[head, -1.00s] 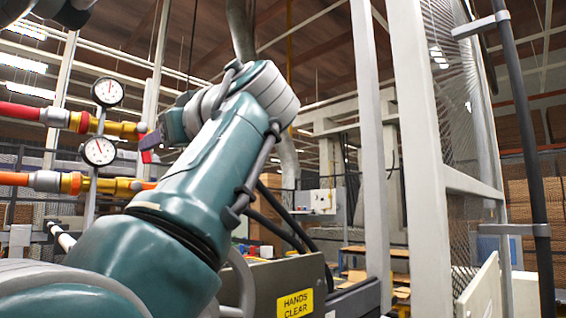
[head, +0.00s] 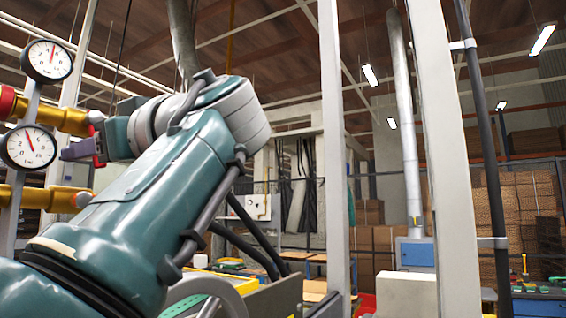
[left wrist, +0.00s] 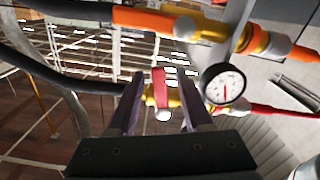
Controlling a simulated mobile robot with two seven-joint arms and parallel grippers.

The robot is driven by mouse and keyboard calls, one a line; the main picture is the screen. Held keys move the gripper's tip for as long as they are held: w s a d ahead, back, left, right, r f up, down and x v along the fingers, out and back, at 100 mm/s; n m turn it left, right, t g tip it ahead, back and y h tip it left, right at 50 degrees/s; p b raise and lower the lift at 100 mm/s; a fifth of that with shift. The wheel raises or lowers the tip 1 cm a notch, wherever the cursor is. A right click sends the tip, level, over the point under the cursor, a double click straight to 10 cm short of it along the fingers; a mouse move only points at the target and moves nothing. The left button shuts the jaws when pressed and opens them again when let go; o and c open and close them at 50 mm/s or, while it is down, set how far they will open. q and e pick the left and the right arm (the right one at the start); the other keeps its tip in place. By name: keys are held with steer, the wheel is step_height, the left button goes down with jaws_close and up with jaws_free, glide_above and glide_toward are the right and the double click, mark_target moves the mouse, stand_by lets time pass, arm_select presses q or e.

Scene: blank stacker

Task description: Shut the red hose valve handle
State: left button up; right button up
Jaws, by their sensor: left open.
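The red valve handle (left wrist: 160,88) is a short flat lever on a yellow valve (left wrist: 182,98) in line with the red hose (left wrist: 272,112). In the left wrist view it stands between the fingers of my left gripper (left wrist: 160,80), with a gap on each side. It looks set across the pipe. In the head view my left gripper (head: 82,150) is at the left, beside the upper yellow pipe (head: 62,118); the arm hides much of the valve there. My left gripper is open. My right gripper is in neither view.
Two round gauges (head: 48,60) (head: 28,147) stand close by the valves. A second line with an orange hose (left wrist: 145,19) runs parallel in the left wrist view. A pale post (head: 335,150) and a wider frame post (head: 448,150) stand to the right.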

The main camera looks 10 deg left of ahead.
arm_select(q)
jaws_close()
stand_by(0.3)
steer(key=shift+s+a+f+m+b, duration=0.1)
steer(key=shift+s+f+m+b, duration=0.2)
steer(key=shift+m+b, duration=0.5)
steer(key=shift+s+a+r+m, duration=0.15)
steer(key=shift+s+m, duration=0.1)
steer(key=shift+m, duration=0.55)
